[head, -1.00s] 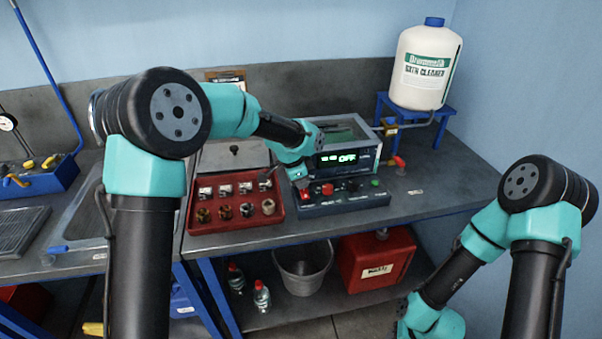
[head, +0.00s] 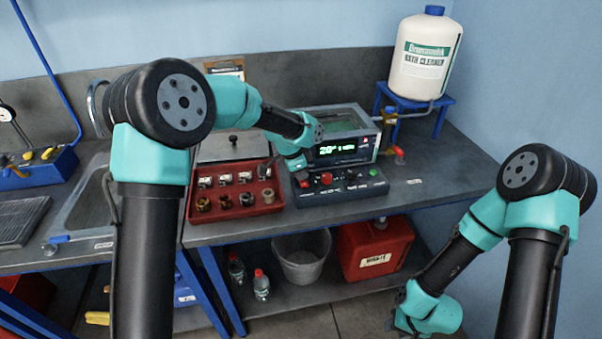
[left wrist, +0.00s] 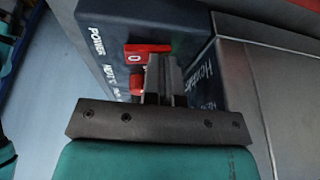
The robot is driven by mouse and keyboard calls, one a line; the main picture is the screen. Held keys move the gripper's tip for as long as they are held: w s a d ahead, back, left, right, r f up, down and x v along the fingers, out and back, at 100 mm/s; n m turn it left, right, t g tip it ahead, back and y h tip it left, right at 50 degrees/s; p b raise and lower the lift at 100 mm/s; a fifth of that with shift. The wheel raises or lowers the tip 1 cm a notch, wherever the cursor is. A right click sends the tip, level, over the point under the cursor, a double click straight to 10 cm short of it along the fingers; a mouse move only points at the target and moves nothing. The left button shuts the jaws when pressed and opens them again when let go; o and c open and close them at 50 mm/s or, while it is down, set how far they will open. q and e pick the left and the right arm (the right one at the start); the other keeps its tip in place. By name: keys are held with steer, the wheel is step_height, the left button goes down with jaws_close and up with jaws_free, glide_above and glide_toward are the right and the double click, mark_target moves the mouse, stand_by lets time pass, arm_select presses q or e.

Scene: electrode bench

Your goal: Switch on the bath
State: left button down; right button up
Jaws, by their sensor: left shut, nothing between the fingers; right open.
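The bath (head: 345,125) is a metal tank at the back of the bench, its green display lit with a reading that starts with 20. Its dark control panel (head: 345,188) is in front. The red power switch (left wrist: 148,49), marked 0 and beside the word POWER, shows in the left wrist view. My left gripper (left wrist: 163,75) is shut and empty, its fingertips right at the switch and covering part of it; contact is unclear. In the head view my left gripper (head: 301,176) is over the panel's left end. My right arm hangs low at right; its fingertips are not visible.
A red tray (head: 232,218) with several metal parts sits just left of the panel. A red mushroom button (head: 327,178) and a green button (head: 374,172) are on the panel. A white cleaner jug (head: 425,60) stands on a blue stand behind right. The bench's right end is mostly clear.

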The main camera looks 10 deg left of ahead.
arm_select(q)
steer(key=shift+w+a+f, duration=0.2)
steer(key=shift+w+f, duration=0.05)
steer(key=shift+s+d+f, duration=0.1)
steer(key=shift+s+d, duration=0.1)
steer(key=shift+s, duration=0.45)
steer(key=shift+r, duration=0.55)
steer(key=w+v, duration=0.1)
steer(key=v, duration=1.2)
steer(key=shift+d+r, duration=0.35)
steer(key=shift+r, duration=0.05)
steer(key=shift+w+d, duration=0.1)
steer(key=shift+w, duration=0.05)
